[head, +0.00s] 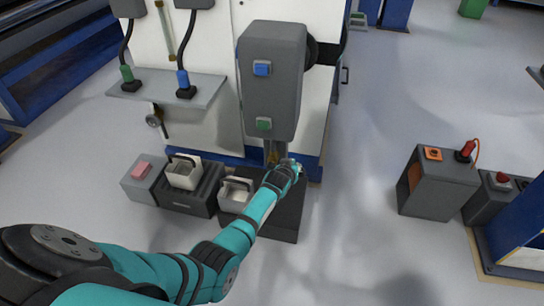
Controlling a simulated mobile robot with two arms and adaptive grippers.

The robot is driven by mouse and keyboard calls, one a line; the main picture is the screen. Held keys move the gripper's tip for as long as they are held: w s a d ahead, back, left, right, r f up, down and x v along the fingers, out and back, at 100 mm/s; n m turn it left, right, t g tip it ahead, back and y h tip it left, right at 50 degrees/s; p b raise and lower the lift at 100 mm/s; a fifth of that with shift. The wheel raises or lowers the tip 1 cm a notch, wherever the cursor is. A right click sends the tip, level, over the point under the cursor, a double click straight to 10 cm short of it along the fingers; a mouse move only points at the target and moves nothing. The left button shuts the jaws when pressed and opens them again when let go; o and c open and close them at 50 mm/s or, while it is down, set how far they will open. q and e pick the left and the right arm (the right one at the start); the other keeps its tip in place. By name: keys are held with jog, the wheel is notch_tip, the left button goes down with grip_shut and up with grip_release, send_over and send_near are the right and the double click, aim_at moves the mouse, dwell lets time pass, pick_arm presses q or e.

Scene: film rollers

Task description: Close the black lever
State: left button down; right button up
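I cannot clearly pick out the black lever; it may be hidden by my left arm or too small to tell. The teal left arm reaches in from the left to the lower front of the white machine (202,55). Its wrist and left gripper (292,166) are just below the hanging grey box (271,85), which has a blue button and a green button. A small brass-coloured part (272,152) shows right beside the gripper. The fingers are too small and covered to tell open from shut. My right gripper is out of view.
A grey shelf (205,90) with cable plugs juts from the machine. Low dark units with pale bins (184,171) stand at its foot, under and beside my arm. A grey box (436,185) with orange and red tops stands to the right. The floor between is clear.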

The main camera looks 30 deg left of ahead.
pick_arm(q)
jog(key=v, duration=1.2)
jog(key=shift+s+f, duration=0.1)
jog(key=shift+f, duration=0.05)
